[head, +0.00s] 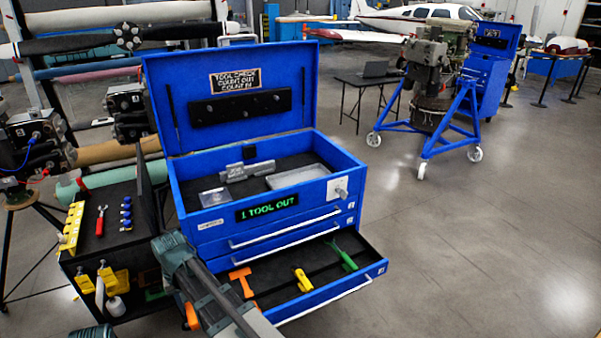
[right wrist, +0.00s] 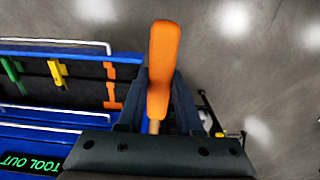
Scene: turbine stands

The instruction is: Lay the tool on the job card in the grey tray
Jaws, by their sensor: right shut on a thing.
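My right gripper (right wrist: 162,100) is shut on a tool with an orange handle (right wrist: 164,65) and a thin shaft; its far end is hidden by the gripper. In the head view the right arm reaches in at the bottom, left of the open drawer, and a bit of orange (head: 192,316) shows below it. The grey tray (head: 298,176) lies in the top compartment of the blue tool chest (head: 185,207), apart from the gripper. I cannot make out a job card in it.
A grey block (head: 250,171) and a small pale tray (head: 213,197) sit in the top compartment. The raised lid (head: 235,55) stands behind. A dark cart (head: 110,238) with tools is left.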

